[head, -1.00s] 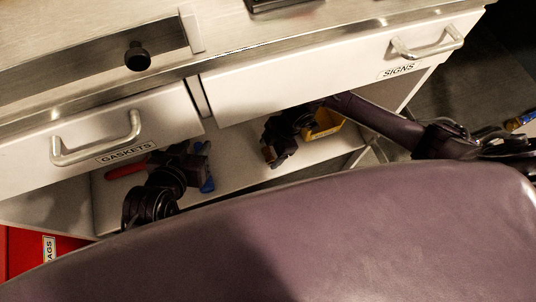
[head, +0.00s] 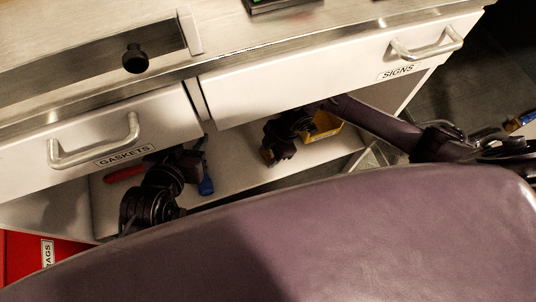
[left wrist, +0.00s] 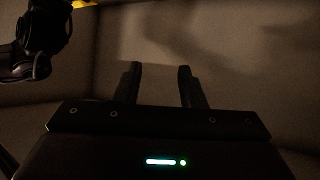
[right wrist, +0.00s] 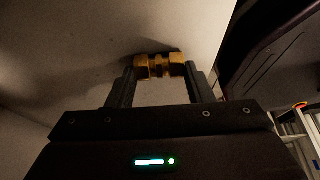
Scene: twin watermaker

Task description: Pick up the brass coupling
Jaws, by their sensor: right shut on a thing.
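The brass coupling (right wrist: 160,66) is a short ridged golden piece in the right wrist view. It spans between the two fingertips of my right gripper (right wrist: 160,73), which is shut on it. In the head view my right gripper (head: 268,156) is inside the open cabinet space under the drawers, and a small brass patch shows at its tip. Whether the coupling touches the shelf is hard to tell. My left gripper (left wrist: 156,72) has its fingers apart with nothing between them.
A yellow bin (head: 322,127) stands behind my right gripper. A blue-handled tool (head: 206,186) and a red item (head: 124,173) lie on the shelf (head: 235,172) near my left arm. The gaskets drawer (head: 170,122) and signs drawer (head: 290,80) hang above. A red bin (head: 22,255) stands lower left.

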